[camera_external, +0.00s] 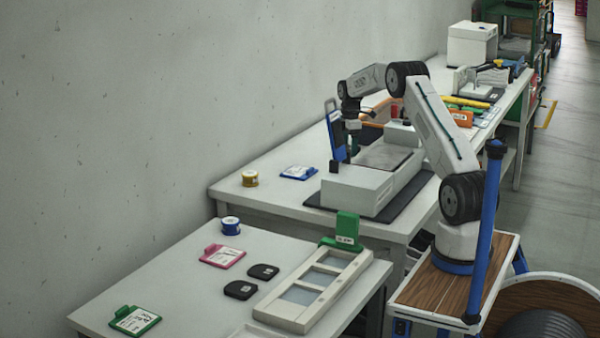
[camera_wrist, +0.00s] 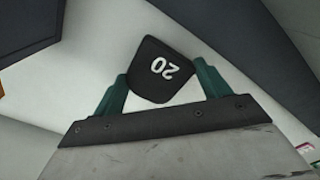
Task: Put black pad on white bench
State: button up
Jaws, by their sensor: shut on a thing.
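One finger touches each side of the pad in the wrist view. In the external view my gripper (camera_external: 350,148) hangs over the far white bench (camera_external: 235,191), beside the grey-white machine. The held pad is too small and dark there to tell apart. The near white bench (camera_external: 190,295) carries two more black pads, one (camera_external: 263,271) behind the other (camera_external: 241,289).
The machine (camera_external: 345,190) stands on a dark mat, with an upright blue panel (camera_external: 335,130) close to my gripper. A yellow roll (camera_external: 249,178) and blue clipboard (camera_external: 299,172) lie left of it. A white frame (camera_external: 314,290) lies on the near bench.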

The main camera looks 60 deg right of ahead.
aim_at(349, 148)
jog(key=shift+f, duration=0.35)
jog(key=shift+f, duration=0.15)
jog(key=o, duration=1)
jog(key=shift+o, duration=0.2)
notch_tip(349, 148, up, 12)
